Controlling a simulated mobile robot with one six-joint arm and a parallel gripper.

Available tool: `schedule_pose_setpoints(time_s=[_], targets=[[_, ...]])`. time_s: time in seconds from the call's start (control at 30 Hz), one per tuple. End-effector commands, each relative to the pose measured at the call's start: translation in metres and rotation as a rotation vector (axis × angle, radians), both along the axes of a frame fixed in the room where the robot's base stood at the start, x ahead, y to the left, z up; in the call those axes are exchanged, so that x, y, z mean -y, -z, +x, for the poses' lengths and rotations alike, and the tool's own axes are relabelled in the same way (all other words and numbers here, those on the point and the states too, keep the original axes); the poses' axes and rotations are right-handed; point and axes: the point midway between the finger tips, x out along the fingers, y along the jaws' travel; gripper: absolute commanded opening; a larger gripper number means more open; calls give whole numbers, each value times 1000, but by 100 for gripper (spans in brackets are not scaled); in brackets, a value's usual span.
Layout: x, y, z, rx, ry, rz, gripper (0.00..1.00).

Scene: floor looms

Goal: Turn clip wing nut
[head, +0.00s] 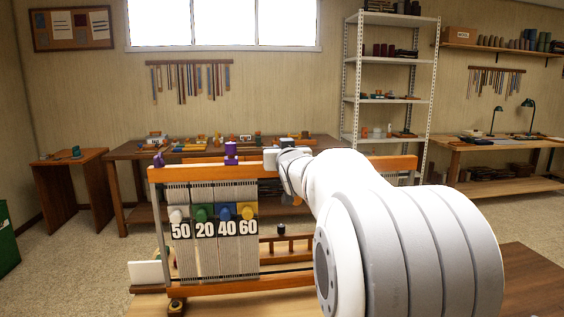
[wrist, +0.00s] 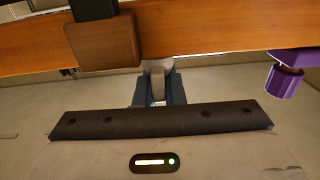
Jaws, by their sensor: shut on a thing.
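The floor loom (head: 300,259) stands in front of me, with an orange wooden top beam (head: 200,172). The beam also crosses the upper part of the wrist view (wrist: 210,45). My gripper (head: 277,158) is at the beam, right of a purple clip (head: 231,152). In the wrist view its dark fingers (wrist: 158,90) are shut on a small grey piece, which looks like the wing nut (wrist: 155,68), just under the beam. A brown wooden block (wrist: 105,42) sits on the beam beside the fingers. A purple knob (wrist: 284,81) hangs at the right.
Numbered weights or tags 50, 20, 40 and 60 (head: 205,229) with coloured knobs hang on the loom's front. Another purple clip (head: 159,160) is at the beam's left end. Behind stand a cluttered workbench (head: 125,152) and a white shelf rack (head: 390,98). My arm hides the loom's right part.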

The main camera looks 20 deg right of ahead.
Motion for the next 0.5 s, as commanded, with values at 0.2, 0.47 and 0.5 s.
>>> schedule_pose_setpoints(time_s=[0.2, 0.47, 0.5], targets=[[0, -2, -1, 1, 3, 0, 0], [0, -1, -1, -1, 2, 0, 21], [0, 0, 0, -1, 2, 0, 24]])
